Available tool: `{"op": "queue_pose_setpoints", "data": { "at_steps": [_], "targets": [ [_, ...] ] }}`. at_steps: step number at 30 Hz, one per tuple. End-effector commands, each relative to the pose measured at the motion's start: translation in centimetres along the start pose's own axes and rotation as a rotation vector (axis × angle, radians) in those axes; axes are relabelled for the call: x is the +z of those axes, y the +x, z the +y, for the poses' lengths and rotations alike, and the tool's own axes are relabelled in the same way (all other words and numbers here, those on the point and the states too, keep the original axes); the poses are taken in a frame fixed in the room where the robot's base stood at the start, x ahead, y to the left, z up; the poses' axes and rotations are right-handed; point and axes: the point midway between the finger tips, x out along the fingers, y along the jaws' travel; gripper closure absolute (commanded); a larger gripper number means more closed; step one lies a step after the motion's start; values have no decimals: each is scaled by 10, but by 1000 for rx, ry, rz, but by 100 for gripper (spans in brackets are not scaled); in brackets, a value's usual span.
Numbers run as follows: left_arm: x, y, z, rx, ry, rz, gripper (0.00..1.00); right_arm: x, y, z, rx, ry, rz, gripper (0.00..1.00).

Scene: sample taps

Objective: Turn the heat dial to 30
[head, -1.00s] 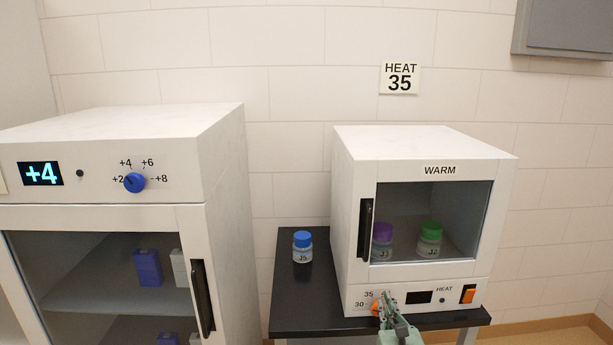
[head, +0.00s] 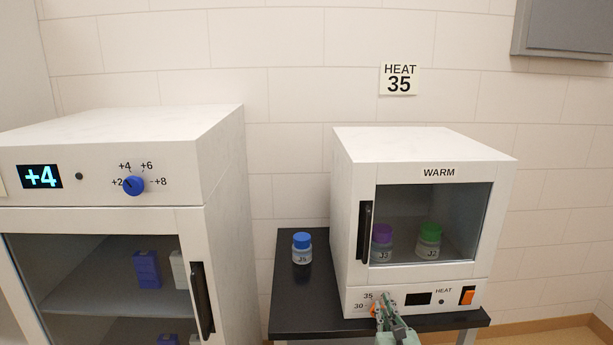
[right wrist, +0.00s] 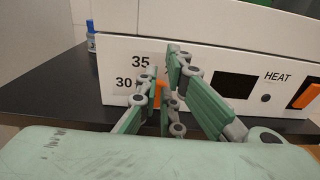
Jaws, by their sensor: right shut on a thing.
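The heat dial is an orange knob (head: 374,309) low on the left of the white WARM cabinet's (head: 359,299) front panel, beside the printed 30 and 35. In the right wrist view the orange dial (right wrist: 158,93) shows between the fingers, mostly hidden by them. My right gripper (head: 383,302) is at the dial, its fingers shut on it. It also shows in the right wrist view (right wrist: 164,80). Which mark the dial points to is hidden. The small display (head: 418,298) is dark. My left gripper is not in view.
An orange rocker switch (head: 467,295) sits at the panel's right. A blue-capped jar (head: 302,248) stands on the black table (head: 290,290) left of the cabinet. A larger fridge (head: 222,230) with a blue dial (head: 134,186) is at the left. A wall sign (head: 399,79) reads HEAT 35.

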Motion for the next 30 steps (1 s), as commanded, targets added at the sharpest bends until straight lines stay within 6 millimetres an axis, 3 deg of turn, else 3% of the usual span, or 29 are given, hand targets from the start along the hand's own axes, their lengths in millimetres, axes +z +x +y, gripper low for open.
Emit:
{"op": "queue_pose_setpoints", "data": {
  "at_steps": [1, 18, 27, 30],
  "targets": [
    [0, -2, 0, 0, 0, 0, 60, 13, 2, 12, 26, 9, -18, 100],
    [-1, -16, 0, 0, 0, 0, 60, 7, -56, 5, 15, 2, -11, 100],
    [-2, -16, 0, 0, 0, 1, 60, 6, -58, 4, 13, 1, -10, 100],
    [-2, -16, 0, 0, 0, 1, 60, -4, -60, 2, 9, 32, 11, 100]
  ]
}}
